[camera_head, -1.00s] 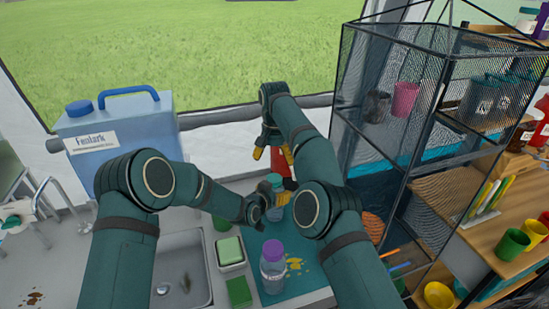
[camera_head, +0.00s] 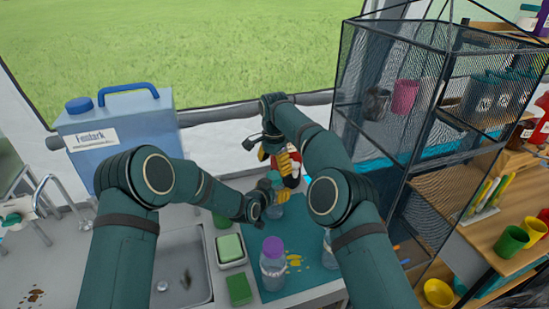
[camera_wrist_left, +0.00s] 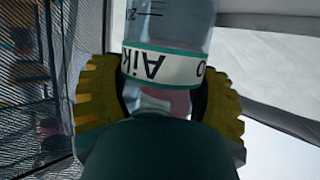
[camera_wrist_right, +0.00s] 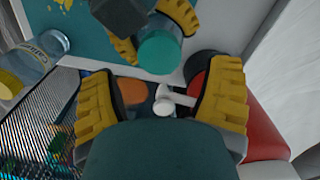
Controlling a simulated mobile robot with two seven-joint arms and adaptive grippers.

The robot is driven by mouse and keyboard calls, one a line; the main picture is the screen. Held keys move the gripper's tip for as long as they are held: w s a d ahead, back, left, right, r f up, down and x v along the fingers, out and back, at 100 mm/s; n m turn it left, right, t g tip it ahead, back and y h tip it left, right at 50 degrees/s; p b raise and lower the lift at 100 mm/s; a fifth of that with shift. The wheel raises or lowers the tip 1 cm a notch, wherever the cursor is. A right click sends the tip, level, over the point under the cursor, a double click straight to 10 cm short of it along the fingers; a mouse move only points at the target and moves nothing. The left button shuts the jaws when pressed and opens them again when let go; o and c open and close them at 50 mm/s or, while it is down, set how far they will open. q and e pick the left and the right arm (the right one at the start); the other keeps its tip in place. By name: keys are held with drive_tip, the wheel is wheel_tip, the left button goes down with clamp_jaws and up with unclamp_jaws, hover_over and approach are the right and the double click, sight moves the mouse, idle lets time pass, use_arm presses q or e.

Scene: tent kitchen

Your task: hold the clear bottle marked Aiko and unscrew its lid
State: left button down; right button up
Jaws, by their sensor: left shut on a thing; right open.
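The clear bottle marked Aiko (camera_wrist_left: 165,67) stands between the yellow fingers of my left gripper (camera_wrist_left: 160,100), which is shut on it just below the label. In the head view my left gripper (camera_head: 268,205) holds this bottle over the teal mat; its teal lid (camera_head: 274,177) is on top. In the right wrist view the lid (camera_wrist_right: 159,52) is seen from above, beyond the fingertips. My right gripper (camera_wrist_right: 160,100) is open and empty. In the head view my right gripper (camera_head: 278,158) is just above and behind the lid, apart from it.
A purple-lidded bottle (camera_head: 273,265) stands on the teal mat (camera_head: 300,285). Another clear bottle (camera_wrist_right: 25,65) is partly hidden by my right arm in the head view. A red object (camera_wrist_right: 265,125) lies near my right gripper. A mesh shelf (camera_head: 380,120) limits room at right.

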sight(274, 175)
drive_tip(key=shift+f, duration=2.1)
drive_tip(key=c, duration=1.3)
drive_tip(key=n, duration=0.4)
drive_tip(key=shift+n, duration=0.3)
drive_tip(key=n, duration=0.5)
drive_tip(key=shift+n, duration=0.4)
